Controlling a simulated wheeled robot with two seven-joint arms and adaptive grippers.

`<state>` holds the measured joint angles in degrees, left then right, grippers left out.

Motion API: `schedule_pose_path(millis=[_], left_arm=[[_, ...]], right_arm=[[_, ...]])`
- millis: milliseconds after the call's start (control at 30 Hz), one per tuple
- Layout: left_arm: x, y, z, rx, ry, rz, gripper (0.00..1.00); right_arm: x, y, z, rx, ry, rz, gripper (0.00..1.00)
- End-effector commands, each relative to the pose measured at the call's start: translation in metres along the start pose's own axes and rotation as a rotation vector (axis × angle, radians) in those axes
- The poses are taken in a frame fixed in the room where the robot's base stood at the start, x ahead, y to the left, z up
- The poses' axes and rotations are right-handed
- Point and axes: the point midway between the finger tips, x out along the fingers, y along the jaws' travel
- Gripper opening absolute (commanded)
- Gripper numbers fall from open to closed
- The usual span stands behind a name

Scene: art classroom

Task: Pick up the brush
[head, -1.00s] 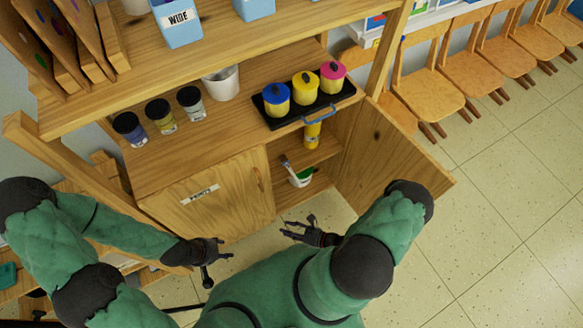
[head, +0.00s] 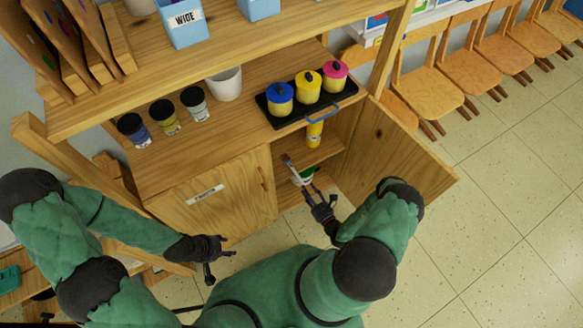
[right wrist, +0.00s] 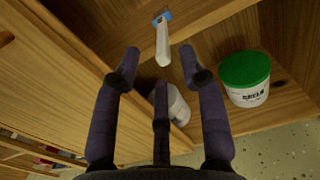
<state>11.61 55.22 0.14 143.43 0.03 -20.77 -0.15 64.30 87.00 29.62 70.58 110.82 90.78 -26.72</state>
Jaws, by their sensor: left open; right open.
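The brush (head: 290,164) is in the open right side of the wooden cabinet, tilted, with a pale handle. In the right wrist view the brush (right wrist: 162,42) shows a blue band near its top, ahead of and between the fingertips, apart from them. A white container (right wrist: 181,108) is below it, partly hidden by a finger; I cannot tell whether the brush stands in it. My right gripper (head: 315,194) is open and empty at the cabinet opening, just in front of the brush. My left gripper (head: 222,259) is open and empty, in front of the closed left door.
A white tub with a green lid (right wrist: 245,78) stands right of the brush. The open cabinet door (head: 398,150) bounds the opening on the right. A yellow bottle (head: 314,132) is on the inner shelf. A black tray (head: 308,106) of lidded pots sits above.

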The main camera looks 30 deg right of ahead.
Motion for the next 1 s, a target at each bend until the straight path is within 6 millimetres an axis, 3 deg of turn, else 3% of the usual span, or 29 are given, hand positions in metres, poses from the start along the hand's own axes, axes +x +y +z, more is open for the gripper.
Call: schedule_pose_path(millis=[400,700,867,1000], left_arm=[[0.014,-0.005,-0.001,0.0,0.0,0.0,0.49],[0.014,-0.005,-0.001,0.0,0.0,0.0,0.49],[0.014,-0.005,-0.001,0.0,0.0,0.0,0.49],[0.014,-0.005,-0.001,0.0,0.0,0.0,0.49]], right_arm=[[0.048,0.001,-0.006,0.0,0.0,0.004,0.42],[0.052,0.0,-0.006,0.0,0.0,0.001,0.42],[0.052,0.0,-0.006,0.0,0.0,0.001,0.0],[0.052,0.0,-0.006,0.0,0.0,0.001,0.0]])
